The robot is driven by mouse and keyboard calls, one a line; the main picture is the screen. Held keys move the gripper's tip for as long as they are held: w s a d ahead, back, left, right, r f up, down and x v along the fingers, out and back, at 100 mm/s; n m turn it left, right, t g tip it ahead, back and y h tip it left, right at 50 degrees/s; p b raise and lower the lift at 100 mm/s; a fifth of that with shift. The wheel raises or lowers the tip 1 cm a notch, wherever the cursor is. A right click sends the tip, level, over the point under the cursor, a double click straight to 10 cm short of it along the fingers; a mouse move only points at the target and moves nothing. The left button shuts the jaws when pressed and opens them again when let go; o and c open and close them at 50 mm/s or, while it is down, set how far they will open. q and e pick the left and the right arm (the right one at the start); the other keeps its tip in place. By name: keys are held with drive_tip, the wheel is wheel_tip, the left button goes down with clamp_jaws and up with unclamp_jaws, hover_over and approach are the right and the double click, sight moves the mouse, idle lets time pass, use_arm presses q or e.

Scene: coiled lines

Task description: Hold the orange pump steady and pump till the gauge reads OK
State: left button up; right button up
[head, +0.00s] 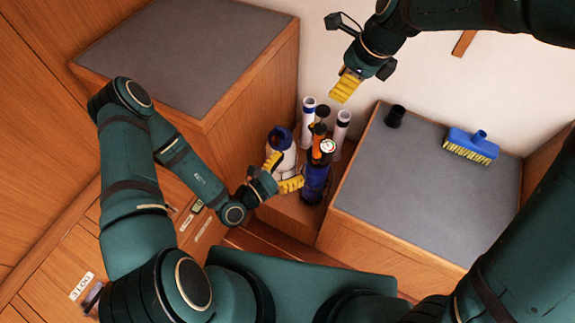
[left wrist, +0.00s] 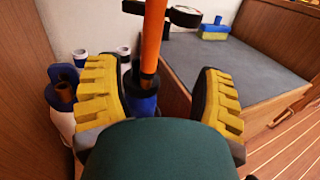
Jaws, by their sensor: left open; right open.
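The orange pump (head: 317,142) stands upright among several tubes, and its orange shaft (left wrist: 153,38) shows in the left wrist view. A dark blue cylinder with a black collar (head: 316,178) surrounds its lower part. The round gauge (head: 328,146) has a white face with some red; its reading is too small to tell. My left gripper (head: 283,172) is open beside the pump. In the left wrist view the shaft stands between and beyond its yellow fingers (left wrist: 160,95), with no visible contact. My right gripper (head: 347,86) is open and empty, up against the wall side, above the pump.
A white bottle with a blue top (head: 281,150) stands close to my left fingers. White tubes (head: 341,130) stand behind the pump. Grey-topped lockers flank it; the right one (head: 430,190) carries a black cup (head: 395,116) and a blue brush (head: 472,145).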

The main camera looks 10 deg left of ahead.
sight(323, 140)
use_arm(q)
drive_tip(key=shift+y, duration=0.3)
drive_tip(key=x, duration=1.3)
drive_tip(key=shift+w+a+r, duration=0.1)
drive_tip(key=shift+w, duration=0.45)
drive_tip(key=shift+o, duration=0.2)
clamp_jaws()
